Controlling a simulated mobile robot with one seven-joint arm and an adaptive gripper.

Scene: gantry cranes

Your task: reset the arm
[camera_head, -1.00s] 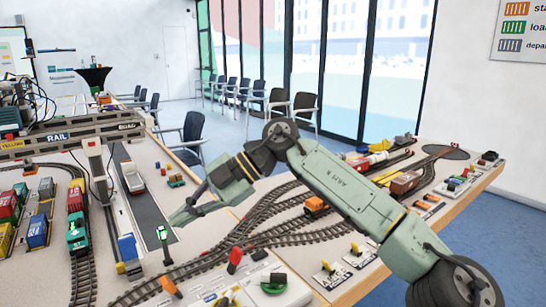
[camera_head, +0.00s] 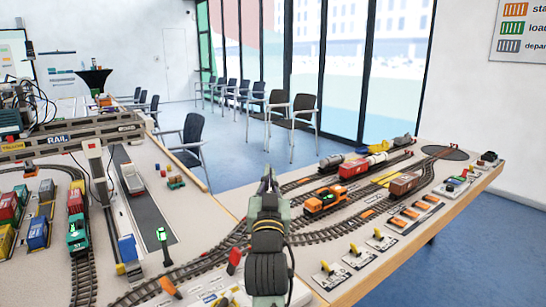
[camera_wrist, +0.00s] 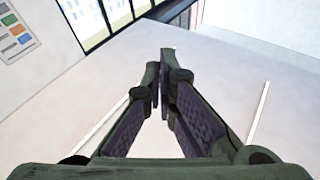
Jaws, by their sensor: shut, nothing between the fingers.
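My gripper (camera_head: 268,180) stands in the middle of the head view, above the near part of the layout table. The grey-green arm is seen end-on there, folded short, with its dark joint toward the camera. In the wrist view, the two fingers of my gripper (camera_wrist: 166,62) meet at their tips. They are shut with nothing between them. The wrist camera looks up at a white ceiling, with wall and windows at the top left.
The layout table (camera_head: 190,205) carries curved tracks, an orange locomotive (camera_head: 324,201), a brown wagon (camera_head: 406,184) and a row of levers (camera_head: 355,254). A gantry crane (camera_head: 70,135) spans the left side. A green signal (camera_head: 163,240) stands left of my arm. Chairs (camera_head: 292,125) line the windows.

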